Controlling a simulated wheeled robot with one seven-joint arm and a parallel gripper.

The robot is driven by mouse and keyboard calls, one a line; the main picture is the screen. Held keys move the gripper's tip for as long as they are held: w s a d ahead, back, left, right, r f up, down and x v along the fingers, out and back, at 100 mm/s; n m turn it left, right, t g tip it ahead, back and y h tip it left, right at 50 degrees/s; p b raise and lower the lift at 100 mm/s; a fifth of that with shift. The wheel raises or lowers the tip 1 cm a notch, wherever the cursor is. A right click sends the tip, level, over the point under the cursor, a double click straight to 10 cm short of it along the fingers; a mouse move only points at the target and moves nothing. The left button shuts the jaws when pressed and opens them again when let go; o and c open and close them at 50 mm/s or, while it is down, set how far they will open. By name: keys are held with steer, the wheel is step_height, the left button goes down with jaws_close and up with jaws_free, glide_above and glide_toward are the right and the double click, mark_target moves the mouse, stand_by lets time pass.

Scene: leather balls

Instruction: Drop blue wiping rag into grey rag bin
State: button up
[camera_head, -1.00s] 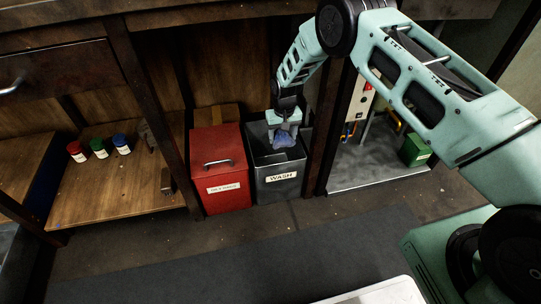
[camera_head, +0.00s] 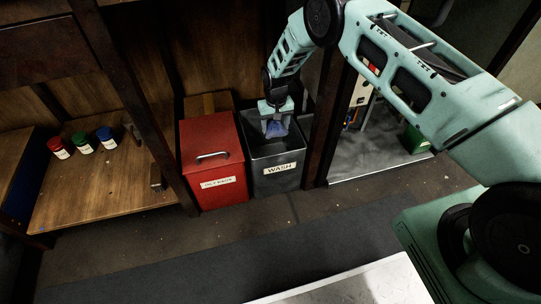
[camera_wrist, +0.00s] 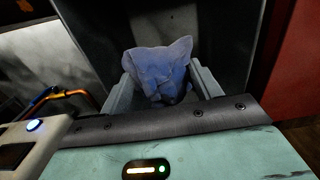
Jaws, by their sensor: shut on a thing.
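The blue wiping rag (camera_head: 275,128) is bunched up between the fingers of my gripper (camera_head: 275,122). In the wrist view the crumpled rag (camera_wrist: 160,75) sticks out past the two fingertips (camera_wrist: 165,88). My gripper is shut on it. The grey rag bin (camera_head: 278,185), labelled WASH, stands open on the floor. In the head view the gripper and rag appear over the bin's open top, toward its back. I cannot tell exactly how far they are above or below the rim.
A red lidded bin (camera_head: 212,160) with a handle and a label stands directly left of the grey bin. A dark wooden post (camera_head: 322,130) is close on the right. Red, green and blue jars (camera_head: 83,144) stand on the wooden shelf at left.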

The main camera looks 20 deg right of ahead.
steer(key=shift+f, duration=0.2)
steer(key=o, duration=1.2)
step_height(320, 180, up, 8)
steer(key=p, duration=0.3)
steer(key=shift+f, duration=0.2)
